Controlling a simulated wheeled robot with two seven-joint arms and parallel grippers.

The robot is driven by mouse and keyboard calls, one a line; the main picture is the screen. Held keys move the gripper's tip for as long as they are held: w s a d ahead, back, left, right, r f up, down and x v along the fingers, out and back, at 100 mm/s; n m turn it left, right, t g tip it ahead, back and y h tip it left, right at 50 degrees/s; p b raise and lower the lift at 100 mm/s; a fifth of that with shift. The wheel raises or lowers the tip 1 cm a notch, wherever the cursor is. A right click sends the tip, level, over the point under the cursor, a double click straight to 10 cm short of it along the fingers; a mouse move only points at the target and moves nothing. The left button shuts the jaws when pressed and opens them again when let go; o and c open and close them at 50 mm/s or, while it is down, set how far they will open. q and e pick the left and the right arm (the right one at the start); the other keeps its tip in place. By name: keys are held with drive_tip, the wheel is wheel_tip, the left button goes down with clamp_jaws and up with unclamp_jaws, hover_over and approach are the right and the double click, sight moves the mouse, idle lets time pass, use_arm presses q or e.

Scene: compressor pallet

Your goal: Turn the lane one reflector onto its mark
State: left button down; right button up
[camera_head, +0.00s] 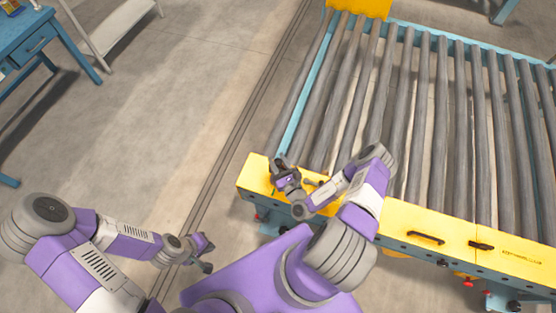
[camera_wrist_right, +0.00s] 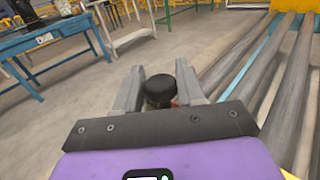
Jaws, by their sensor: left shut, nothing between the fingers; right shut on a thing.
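A round black-topped part (camera_wrist_right: 160,90), apparently the reflector, sits between the two grey fingers of my right gripper (camera_wrist_right: 160,97) in the right wrist view. A brownish bit shows beneath its top. In the head view my right gripper (camera_head: 281,164) is shut at the left end of the conveyor's yellow front beam (camera_head: 385,221); the reflector there is too small and covered to make out. No mark can be read in either view. My left gripper (camera_head: 207,256) is shut and empty, low over the floor left of the conveyor.
The roller conveyor (camera_head: 410,110) fills the right side. Its front beam carries a black handle (camera_head: 426,238) and a small dark fitting (camera_head: 481,245). A blue table (camera_head: 30,40) and a pale low bench (camera_head: 115,25) stand far left. The floor between is clear.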

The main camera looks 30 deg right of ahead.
drive_tip(key=o, duration=0.9)
drive_tip(key=s+p, duration=0.1)
drive_tip(key=s, duration=0.6)
drive_tip(key=shift+s+a, duration=0.3)
